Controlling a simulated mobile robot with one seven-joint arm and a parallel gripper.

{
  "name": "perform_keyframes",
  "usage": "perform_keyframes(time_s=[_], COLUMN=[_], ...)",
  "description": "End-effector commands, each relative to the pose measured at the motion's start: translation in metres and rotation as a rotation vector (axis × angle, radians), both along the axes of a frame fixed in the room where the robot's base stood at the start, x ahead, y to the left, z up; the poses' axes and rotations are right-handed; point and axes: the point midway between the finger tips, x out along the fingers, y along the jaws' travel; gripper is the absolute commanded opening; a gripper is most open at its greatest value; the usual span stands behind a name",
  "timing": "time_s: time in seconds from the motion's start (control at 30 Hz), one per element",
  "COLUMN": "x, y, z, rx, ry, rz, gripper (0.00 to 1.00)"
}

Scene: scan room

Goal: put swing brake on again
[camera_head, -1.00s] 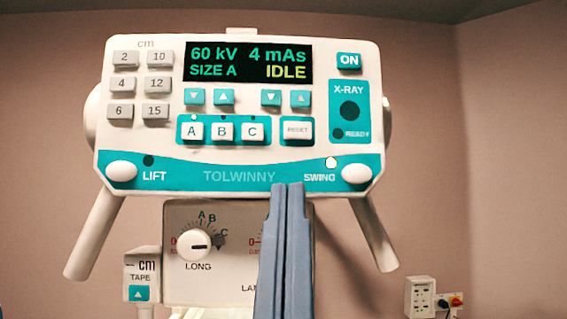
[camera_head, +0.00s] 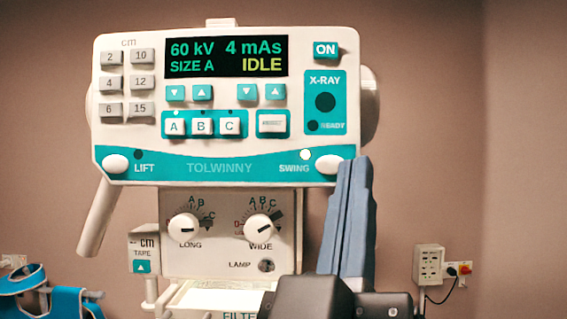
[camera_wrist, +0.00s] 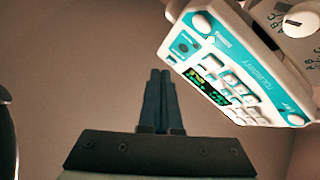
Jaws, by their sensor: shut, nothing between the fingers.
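The white console (camera_head: 225,100) has a teal lower band with a white oval knob (camera_head: 328,164) at its right end, beside the word SWING. A small round lamp (camera_head: 305,154) above that word looks white and lit. My gripper (camera_head: 355,162) has its blue-grey fingers together, pointing up, empty, just right of the SWING knob in the picture. I cannot tell whether it touches the console. In the wrist view the fingers (camera_wrist: 160,75) stand upright and closed, with a gap to the tilted console; the SWING knob (camera_wrist: 202,23) shows at its upper left end.
A matching LIFT knob (camera_head: 116,164) sits at the band's left end. Below are the LONG dial (camera_head: 184,227) and WIDE dial (camera_head: 258,226). A handle (camera_head: 98,218) hangs at lower left. A wall socket box (camera_head: 429,264) is at right. The space right of the console looks free.

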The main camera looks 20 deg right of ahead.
Motion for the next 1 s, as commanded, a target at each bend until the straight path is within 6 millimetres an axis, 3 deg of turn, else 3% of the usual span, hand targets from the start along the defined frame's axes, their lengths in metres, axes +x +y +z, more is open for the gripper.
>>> perform_keyframes(time_s=[0.63, 1.0], x=[0.072, 0.083], y=[-0.021, -0.024], z=[-0.001, 0.000], rx=[0.001, 0.001], ry=[0.000, -0.001], rz=[-0.001, 0.000], gripper=[0.00, 0.00])
